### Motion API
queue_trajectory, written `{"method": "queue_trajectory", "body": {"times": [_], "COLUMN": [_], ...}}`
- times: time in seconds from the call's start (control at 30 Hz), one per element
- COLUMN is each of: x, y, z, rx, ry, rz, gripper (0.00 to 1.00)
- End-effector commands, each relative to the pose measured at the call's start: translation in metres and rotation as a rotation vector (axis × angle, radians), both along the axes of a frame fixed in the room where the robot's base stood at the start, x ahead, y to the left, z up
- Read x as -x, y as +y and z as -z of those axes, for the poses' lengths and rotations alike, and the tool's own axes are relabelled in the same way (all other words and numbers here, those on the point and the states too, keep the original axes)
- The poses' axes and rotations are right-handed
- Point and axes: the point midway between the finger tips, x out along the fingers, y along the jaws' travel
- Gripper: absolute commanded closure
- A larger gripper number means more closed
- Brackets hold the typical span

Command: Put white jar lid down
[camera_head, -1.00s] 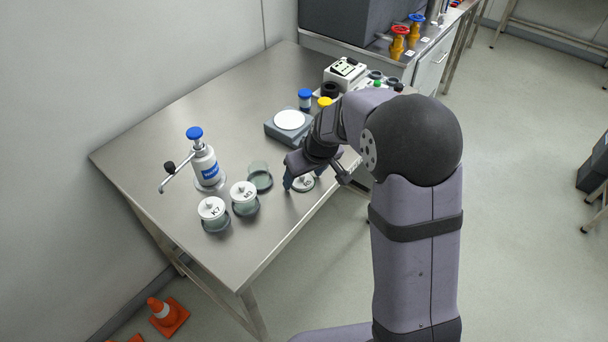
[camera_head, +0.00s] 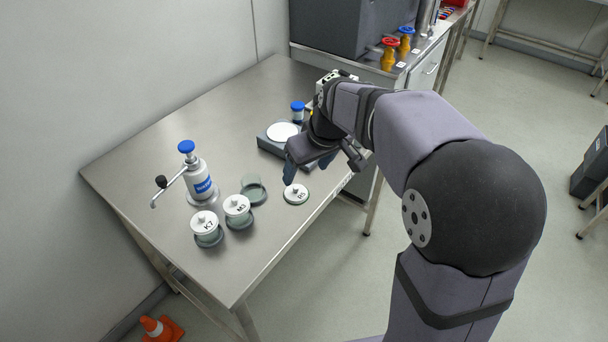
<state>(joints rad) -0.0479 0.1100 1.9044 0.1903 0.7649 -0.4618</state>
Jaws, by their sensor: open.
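The white jar lid (camera_head: 296,194), marked R5 or similar, lies flat on the steel table (camera_head: 150,150) near its front edge, knob up. My gripper (camera_head: 308,168) is open and empty, above and a little behind the lid, apart from it. An open glass jar (camera_head: 253,190) without a lid stands just left of the lid. Two more jars with white lids, K7 (camera_head: 205,226) and M3 (camera_head: 238,208), stand further left.
A scale with a white round plate (camera_head: 283,132) and a blue-capped bottle (camera_head: 297,111) are behind my gripper. The table's front left is clear.

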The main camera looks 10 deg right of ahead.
Motion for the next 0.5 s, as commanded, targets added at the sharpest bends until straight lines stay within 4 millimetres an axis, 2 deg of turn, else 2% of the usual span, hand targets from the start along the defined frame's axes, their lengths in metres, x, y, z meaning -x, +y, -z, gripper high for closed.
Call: {"method": "queue_trajectory", "body": {"times": [0.17, 0.3, 0.37, 0.47, 0.5], "x": [0.002, 0.009, 0.019, 0.047, 0.062], "y": [-0.001, -0.003, -0.006, -0.015, -0.019], "z": [-0.005, 0.0, 0.007, 0.026, 0.036], "rx": [0.0, 0.002, 0.002, 0.01, 0.013], "ry": [-0.001, 0.016, 0.036, 0.092, 0.121], "rz": [0.0, 0.013, 0.033, 0.085, 0.112], "gripper": [0.35, 0.35, 0.35, 0.35, 0.35]}}
